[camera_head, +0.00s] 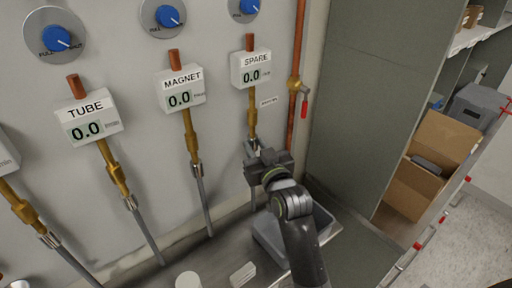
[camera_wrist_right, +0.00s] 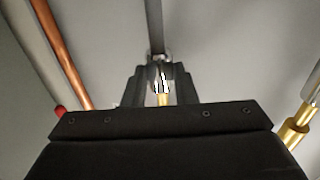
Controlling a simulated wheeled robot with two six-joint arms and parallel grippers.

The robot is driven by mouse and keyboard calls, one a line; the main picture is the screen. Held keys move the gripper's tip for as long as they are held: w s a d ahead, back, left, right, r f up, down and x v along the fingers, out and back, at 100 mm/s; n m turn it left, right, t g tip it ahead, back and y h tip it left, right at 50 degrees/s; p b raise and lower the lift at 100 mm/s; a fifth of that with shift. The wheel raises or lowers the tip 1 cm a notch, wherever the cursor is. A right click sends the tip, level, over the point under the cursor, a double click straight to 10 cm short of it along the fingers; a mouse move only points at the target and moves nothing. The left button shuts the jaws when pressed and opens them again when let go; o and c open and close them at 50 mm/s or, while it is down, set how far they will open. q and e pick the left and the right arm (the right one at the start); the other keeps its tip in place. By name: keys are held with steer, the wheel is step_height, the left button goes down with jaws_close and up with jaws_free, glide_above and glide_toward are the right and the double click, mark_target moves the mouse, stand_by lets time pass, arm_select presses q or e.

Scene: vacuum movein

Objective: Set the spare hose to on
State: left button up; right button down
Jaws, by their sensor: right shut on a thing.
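The spare meter (camera_head: 250,70), a white box labelled SPARE reading 0.0, is on the wall. A brass fitting (camera_head: 252,122) runs down from it to the grey spare hose (camera_head: 253,197). My right gripper (camera_head: 254,150) is at the lower end of this fitting and covers part of the joint. In the right wrist view its jaws are shut around the metal hose end (camera_wrist_right: 160,80), with brass just below it. The blue spare knob (camera_head: 248,6) is above, cut by the top edge. My left gripper is not in view.
The TUBE meter (camera_head: 88,118) and MAGNET meter (camera_head: 181,88) hang to the left with their own hoses. A copper pipe with a red-handled valve (camera_head: 304,105) is close on the right. A grey tray (camera_head: 268,232) lies below. A cardboard box (camera_head: 440,150) stands far right.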

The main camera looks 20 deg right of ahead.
step_height(320, 180, up, 4)
steer(key=p, duration=0.3)
steer(key=shift+p, duration=0.35)
steer(key=shift+r, duration=0.15)
steer(key=c, duration=1.2)
jaws_free()
steer(key=shift+o, duration=0.2)
steer(key=shift+f, duration=0.2)
